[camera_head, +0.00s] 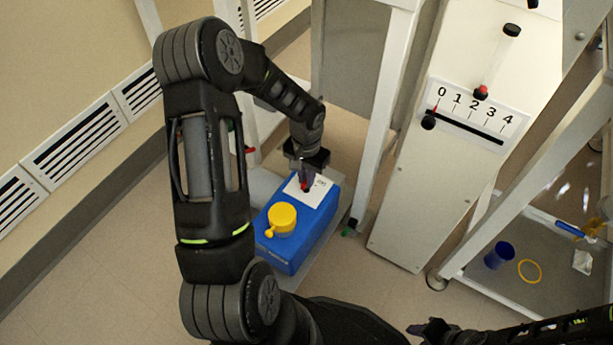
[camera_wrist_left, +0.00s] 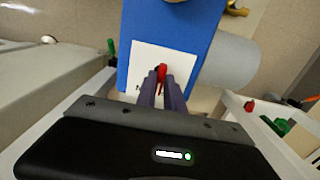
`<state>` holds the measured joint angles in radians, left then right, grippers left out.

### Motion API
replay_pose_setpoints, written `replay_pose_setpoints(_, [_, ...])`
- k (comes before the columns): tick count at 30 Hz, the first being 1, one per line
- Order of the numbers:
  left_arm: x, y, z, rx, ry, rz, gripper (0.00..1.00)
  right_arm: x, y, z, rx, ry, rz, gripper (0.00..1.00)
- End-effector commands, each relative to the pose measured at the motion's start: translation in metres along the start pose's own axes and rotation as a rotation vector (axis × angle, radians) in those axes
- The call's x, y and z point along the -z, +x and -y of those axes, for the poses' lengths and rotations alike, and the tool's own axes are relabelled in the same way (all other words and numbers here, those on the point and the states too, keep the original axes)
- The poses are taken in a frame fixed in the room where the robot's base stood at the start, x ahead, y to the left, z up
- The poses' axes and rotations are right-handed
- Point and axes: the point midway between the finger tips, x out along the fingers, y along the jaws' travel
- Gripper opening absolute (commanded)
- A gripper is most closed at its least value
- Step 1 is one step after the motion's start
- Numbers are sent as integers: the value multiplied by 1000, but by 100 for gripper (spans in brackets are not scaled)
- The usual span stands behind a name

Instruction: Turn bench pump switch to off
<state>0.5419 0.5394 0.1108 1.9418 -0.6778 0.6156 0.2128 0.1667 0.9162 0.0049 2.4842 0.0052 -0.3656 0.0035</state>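The bench pump (camera_head: 310,230) is a blue box with a yellow cap on top, standing low near the floor. Its white switch plate (camera_head: 318,190) carries a small red switch (camera_head: 305,187). The plate and the red switch (camera_wrist_left: 162,72) also show in the left wrist view. My left gripper (camera_head: 304,180) reaches down onto the plate. Its two fingers (camera_wrist_left: 161,84) are close together with the red switch between their tips. The plate's lettering is mostly hidden by the fingers. My right gripper (camera_head: 430,328) is at the bottom edge, away from the pump; its finger opening is unclear.
A white panel with a 0 to 4 scale (camera_head: 470,112) and a black-and-red slider stands right of the pump. White frame legs (camera_head: 385,120) rise close beside the pump. A blue cup (camera_head: 499,255) and yellow ring (camera_head: 529,271) lie on a lower shelf at right.

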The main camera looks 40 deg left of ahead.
Motion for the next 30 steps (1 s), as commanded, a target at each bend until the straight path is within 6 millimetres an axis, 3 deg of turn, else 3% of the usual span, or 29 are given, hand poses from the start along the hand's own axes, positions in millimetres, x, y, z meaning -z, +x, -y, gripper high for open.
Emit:
replay_pose_setpoints(4, [0,0,0,0,0,0,0,0,0,0,0,0,0,36])
replay_pose_setpoints(20, [0,0,0,0,-7,0,0,0,0,0,0,0,0,36])
replay_pose_setpoints(30, [1,0,0,1,-120,-2,0,0,5,-2,0,0,-2,36])
